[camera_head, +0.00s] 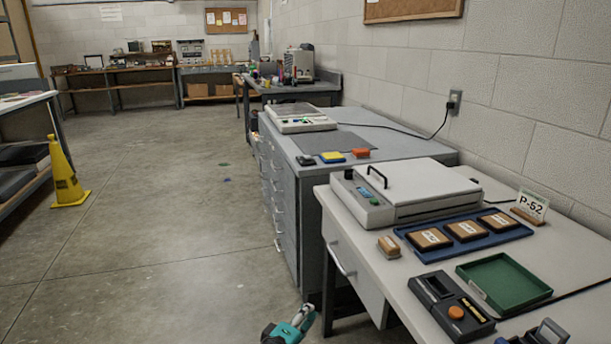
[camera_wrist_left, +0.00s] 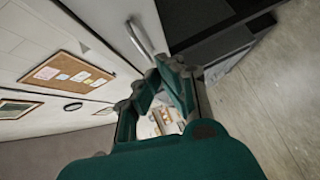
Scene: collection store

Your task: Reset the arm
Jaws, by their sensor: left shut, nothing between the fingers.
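My left gripper (camera_head: 303,314) shows at the bottom edge of the head view, teal with grey fingertips. It is low in front of the white-topped table, over the floor in the picture, and it is shut and empty. In the left wrist view its dark green fingers (camera_wrist_left: 158,92) point away from the camera with no object held between them. Most of my left arm is out of the picture. My right gripper does not show in the head view.
The white-topped table (camera_head: 583,250) at right holds a lidded device (camera_head: 420,185), a blue tray (camera_head: 405,232) with labelled blocks and a green tray (camera_head: 545,293). A grey drawer cabinet (camera_head: 310,195) stands behind.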

